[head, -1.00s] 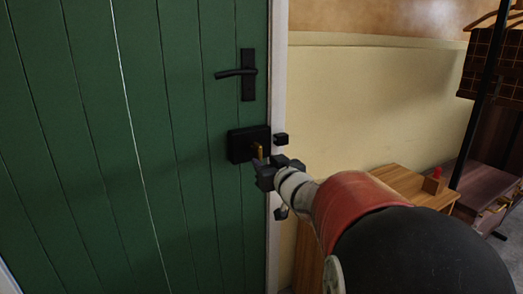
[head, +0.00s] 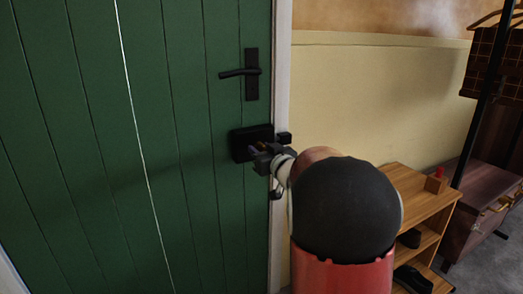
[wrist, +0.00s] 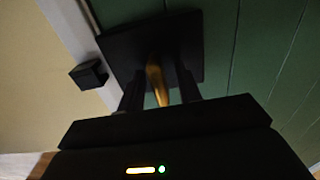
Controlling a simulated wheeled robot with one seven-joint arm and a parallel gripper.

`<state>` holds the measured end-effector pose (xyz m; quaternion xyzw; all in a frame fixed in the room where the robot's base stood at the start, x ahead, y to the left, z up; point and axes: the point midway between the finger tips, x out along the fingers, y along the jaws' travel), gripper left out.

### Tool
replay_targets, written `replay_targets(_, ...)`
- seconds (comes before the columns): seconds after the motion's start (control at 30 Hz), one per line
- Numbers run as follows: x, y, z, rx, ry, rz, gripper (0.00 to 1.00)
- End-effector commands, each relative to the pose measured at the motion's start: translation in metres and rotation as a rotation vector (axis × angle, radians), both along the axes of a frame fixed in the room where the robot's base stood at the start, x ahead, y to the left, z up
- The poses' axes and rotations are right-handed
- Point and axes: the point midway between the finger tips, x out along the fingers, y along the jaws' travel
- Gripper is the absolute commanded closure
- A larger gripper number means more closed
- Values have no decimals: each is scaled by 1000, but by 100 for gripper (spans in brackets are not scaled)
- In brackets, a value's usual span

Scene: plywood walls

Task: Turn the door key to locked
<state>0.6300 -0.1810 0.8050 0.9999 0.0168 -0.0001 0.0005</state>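The green door (head: 90,150) shows on the left of the head view, with a black lock box (head: 240,145) below its handle. The lock box also fills the upper middle of the wrist view (wrist: 120,47). A gold key (wrist: 156,80) sticks out from it toward me. My gripper (head: 264,156) is at the lock, with its two dark fingers (wrist: 160,88) on either side of the key. Narrow gaps seem to show between key and fingers, so it looks open around the key. In the head view my gripper hides most of the key.
A black lever handle (head: 240,73) sits above the lock. A small black block (head: 284,138) is on the white door frame (head: 283,60), close to my gripper. A wooden shoe rack (head: 425,215) stands at the right by the yellow wall (head: 380,100).

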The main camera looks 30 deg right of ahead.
Motion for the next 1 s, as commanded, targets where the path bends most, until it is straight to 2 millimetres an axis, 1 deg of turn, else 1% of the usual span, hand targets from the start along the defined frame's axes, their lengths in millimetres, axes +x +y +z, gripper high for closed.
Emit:
replay_targets(0.13, 0, 0, 0, 0, 0, 0, 67)
replay_targets(0.3, 0, 0, 0, 0, 0, 0, 89)
replay_targets(0.4, 0, 0, 0, 0, 0, 0, 100)
replay_targets(0.77, -1, 0, -1, -36, -3, 0, 100)
replay_targets(1.0, 0, 1, -3, -169, -8, 1, 100)
